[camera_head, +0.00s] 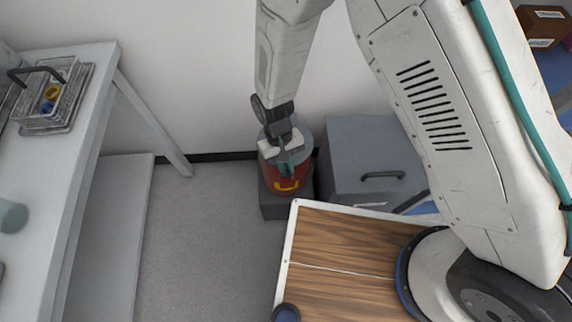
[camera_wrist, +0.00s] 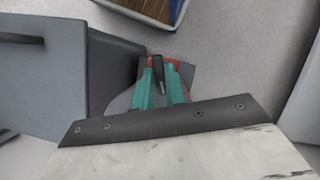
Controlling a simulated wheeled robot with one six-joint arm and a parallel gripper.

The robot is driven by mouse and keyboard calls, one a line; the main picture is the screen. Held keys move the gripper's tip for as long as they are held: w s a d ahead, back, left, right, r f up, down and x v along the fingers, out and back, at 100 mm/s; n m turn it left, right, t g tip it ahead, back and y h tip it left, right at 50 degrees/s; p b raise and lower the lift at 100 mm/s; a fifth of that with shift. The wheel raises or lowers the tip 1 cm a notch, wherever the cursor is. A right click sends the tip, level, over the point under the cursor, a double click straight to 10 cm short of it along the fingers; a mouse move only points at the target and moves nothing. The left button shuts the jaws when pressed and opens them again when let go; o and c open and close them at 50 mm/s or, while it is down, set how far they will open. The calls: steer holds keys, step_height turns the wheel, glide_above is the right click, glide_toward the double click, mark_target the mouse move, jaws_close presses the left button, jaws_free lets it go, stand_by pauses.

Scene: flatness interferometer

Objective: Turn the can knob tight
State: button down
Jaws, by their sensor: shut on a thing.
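The can (camera_head: 286,184) is red with a grey upper part and a yellow handle-shaped mark on its front. It stands upright on a dark grey block against the wall. My gripper (camera_head: 287,168) is over the can's top, pointing down. In the wrist view its two teal fingers (camera_wrist: 160,88) are shut on the dark can knob (camera_wrist: 157,68), which shows as a narrow black piece between their tips. A little of the red can (camera_wrist: 150,62) shows around the fingertips. The can's lower part is hidden there.
A grey cabinet (camera_head: 362,150) with a dark handle stands close right of the can. The dark block (camera_head: 275,210) is under it. A white bench (camera_head: 60,130) with a wire basket (camera_head: 47,98) is at the left. Carpet (camera_head: 205,240) between is clear.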

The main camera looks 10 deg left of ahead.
steer(key=shift+m+y, duration=0.7)
steer(key=shift+m, duration=1.1)
steer(key=shift+w, duration=0.1)
steer(key=c, duration=1.4)
jaws_free()
steer(key=shift+d, duration=0.1)
steer(key=shift+c, duration=0.2)
steer(key=shift+r, duration=0.1)
steer(key=v, duration=0.7)
steer(key=shift+w+r, duration=0.25)
